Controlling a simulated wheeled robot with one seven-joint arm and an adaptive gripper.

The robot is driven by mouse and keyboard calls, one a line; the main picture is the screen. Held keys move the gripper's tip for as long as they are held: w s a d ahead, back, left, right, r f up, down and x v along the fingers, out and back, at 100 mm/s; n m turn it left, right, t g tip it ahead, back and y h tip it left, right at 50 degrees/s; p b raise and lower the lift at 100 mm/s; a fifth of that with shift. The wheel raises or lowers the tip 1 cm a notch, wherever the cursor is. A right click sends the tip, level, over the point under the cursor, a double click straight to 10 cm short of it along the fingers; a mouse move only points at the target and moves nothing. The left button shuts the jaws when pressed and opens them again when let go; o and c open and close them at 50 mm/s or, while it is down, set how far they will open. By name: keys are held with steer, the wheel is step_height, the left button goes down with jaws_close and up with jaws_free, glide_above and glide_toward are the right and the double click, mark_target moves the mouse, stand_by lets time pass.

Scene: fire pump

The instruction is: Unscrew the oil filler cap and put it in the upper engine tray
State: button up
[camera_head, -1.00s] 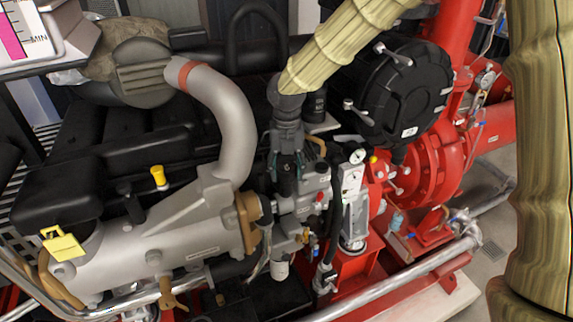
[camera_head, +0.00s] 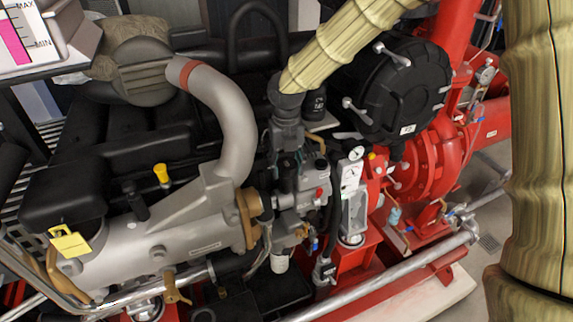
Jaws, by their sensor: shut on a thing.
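My gripper (camera_head: 287,160) is at the end of the beige-sleeved arm, pointing down over the middle of the engine. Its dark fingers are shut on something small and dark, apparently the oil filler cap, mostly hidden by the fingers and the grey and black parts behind. I cannot tell whether the cap is clear of its neck. A yellow-topped fitting (camera_head: 162,174) stands upright on the engine to the left, apart from my gripper. I cannot make out the upper engine tray for certain.
A grey curved pipe (camera_head: 232,130) rises just left of my gripper. A large black round housing (camera_head: 395,95) is close on its right. The red pump (camera_head: 430,165) stands farther right. A yellow tag (camera_head: 70,243) hangs at lower left. A silver rail (camera_head: 390,272) crosses the front.

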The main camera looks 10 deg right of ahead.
mark_target(287, 164)
steer(key=shift+r+p, duration=2.05)
steer(key=shift+r, duration=0.2)
steer(key=s+d+r+p, duration=0.1)
steer(key=s+r+p, duration=0.1)
steer(key=s, duration=0.5)
steer(key=shift+d+p, duration=0.2)
steer(key=shift+p, duration=0.15)
stand_by(0.4)
